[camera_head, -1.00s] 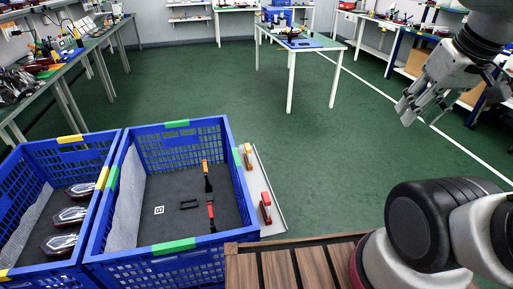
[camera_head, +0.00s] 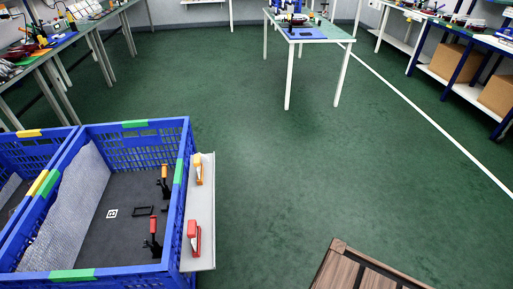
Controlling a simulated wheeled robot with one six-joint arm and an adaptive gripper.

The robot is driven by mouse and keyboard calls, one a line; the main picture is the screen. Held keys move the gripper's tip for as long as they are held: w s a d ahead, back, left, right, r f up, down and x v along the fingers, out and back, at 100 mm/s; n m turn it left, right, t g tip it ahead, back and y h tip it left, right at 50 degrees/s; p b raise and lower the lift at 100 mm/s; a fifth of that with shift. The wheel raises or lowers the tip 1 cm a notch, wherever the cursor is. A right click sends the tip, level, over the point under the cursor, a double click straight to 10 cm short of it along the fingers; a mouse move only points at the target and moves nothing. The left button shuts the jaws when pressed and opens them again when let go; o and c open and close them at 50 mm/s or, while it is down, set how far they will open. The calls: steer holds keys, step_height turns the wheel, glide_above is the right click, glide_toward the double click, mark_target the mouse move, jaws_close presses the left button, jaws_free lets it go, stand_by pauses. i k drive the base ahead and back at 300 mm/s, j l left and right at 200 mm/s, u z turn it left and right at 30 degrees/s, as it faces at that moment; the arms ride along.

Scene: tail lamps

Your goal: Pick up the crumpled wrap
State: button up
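I see no clearly crumpled wrap in this view. A grey-white textured sheet (camera_head: 68,212), perhaps wrap, leans along the left inner wall of the blue crate (camera_head: 120,279) with green corner pieces. It looks mostly flat, and I cannot tell whether it is loose. A piece of a similar pale sheet (camera_head: 10,186) shows in the neighbouring blue crate (camera_head: 32,152), which is cut off at the left edge. My gripper is not in view.
Toggle clamps with orange (camera_head: 165,182) and red (camera_head: 153,238) handles stand in the crate, near a dark bracket (camera_head: 143,210). A grey ledge (camera_head: 207,215) runs along its right side. A slatted wooden top (camera_head: 345,268) is at lower right. Green floor lies clear ahead.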

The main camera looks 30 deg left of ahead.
mark_target(204, 158)
steer(key=i+l+z, duration=0.1)
steer(key=i+l, duration=0.15)
steer(key=i, duration=0.15)
steer(key=i+l+z, duration=0.15)
steer(key=i, duration=0.25)
steer(key=i+u, duration=0.45)
steer(key=i+l+u, duration=0.1)
steer(key=i+u, duration=0.2)
steer(key=u, duration=0.2)
steer(key=i+j+u, duration=0.15)
steer(key=u, duration=0.25)
steer(key=i+u, duration=0.5)
steer(key=u, duration=0.3)
steer(key=i+u, duration=0.25)
steer(key=u, duration=0.2)
steer(key=i+l+u, duration=0.2)
steer(key=u, duration=0.2)
steer(key=i+u, duration=0.2)
steer(key=u, duration=0.2)
